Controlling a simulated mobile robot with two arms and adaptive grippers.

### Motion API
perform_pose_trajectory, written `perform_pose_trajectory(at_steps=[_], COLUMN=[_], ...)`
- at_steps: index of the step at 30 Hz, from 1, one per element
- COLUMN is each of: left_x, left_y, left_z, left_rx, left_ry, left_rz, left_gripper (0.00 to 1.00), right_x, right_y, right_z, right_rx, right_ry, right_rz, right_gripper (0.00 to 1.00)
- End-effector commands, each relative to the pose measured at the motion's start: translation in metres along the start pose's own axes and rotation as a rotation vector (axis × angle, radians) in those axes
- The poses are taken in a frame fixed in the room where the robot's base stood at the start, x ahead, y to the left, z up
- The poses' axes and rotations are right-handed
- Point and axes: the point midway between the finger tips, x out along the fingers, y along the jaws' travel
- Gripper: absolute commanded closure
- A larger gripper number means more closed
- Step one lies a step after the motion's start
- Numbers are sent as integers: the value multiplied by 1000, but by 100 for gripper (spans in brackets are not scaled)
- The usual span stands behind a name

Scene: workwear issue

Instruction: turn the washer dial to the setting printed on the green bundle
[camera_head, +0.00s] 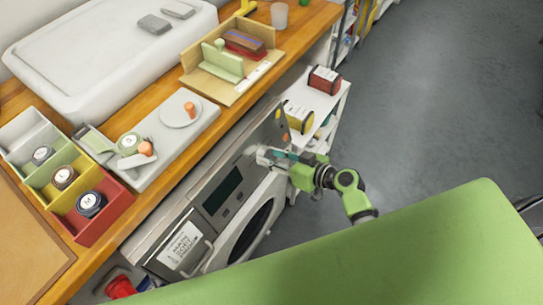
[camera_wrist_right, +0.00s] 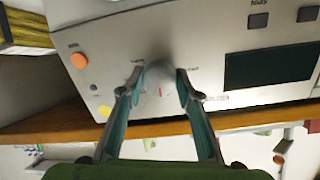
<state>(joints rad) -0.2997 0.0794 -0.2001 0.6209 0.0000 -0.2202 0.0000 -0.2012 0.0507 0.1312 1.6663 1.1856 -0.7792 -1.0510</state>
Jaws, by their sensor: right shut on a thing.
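The washer (camera_head: 222,180) is a grey front-loader under the wooden counter, with a dark display on its panel. Its round grey dial (camera_wrist_right: 160,80) has a small red mark and shows in the right wrist view. My right gripper (camera_head: 268,156) is at the panel, and its two fingers (camera_wrist_right: 159,84) are shut on the dial, one on each side. In the head view the gripper mostly hides the dial. I cannot clearly make out a green bundle or print on one. My left gripper is not in view.
A white shelf (camera_head: 339,103) beside the washer holds a red bundle (camera_head: 323,80) and a yellow bundle (camera_head: 298,117). The counter carries a coloured sorting box (camera_head: 112,216), a grey board (camera_head: 160,160) and a white sink (camera_head: 95,60). Grey floor (camera_head: 440,90) lies open to the right.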

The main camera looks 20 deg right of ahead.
Motion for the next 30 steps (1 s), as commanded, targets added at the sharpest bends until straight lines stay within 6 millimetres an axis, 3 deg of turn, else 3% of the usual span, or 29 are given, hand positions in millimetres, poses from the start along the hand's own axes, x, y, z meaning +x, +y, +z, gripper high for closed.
perform_pose_trajectory(at_steps=[30], left_x=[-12], left_y=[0], left_z=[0], left_rx=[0], left_ry=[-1], left_rz=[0], left_gripper=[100], right_x=[0], right_y=[-1], right_z=[-4], right_rx=[895], right_ry=[-49], right_rz=[-64], right_gripper=[90])
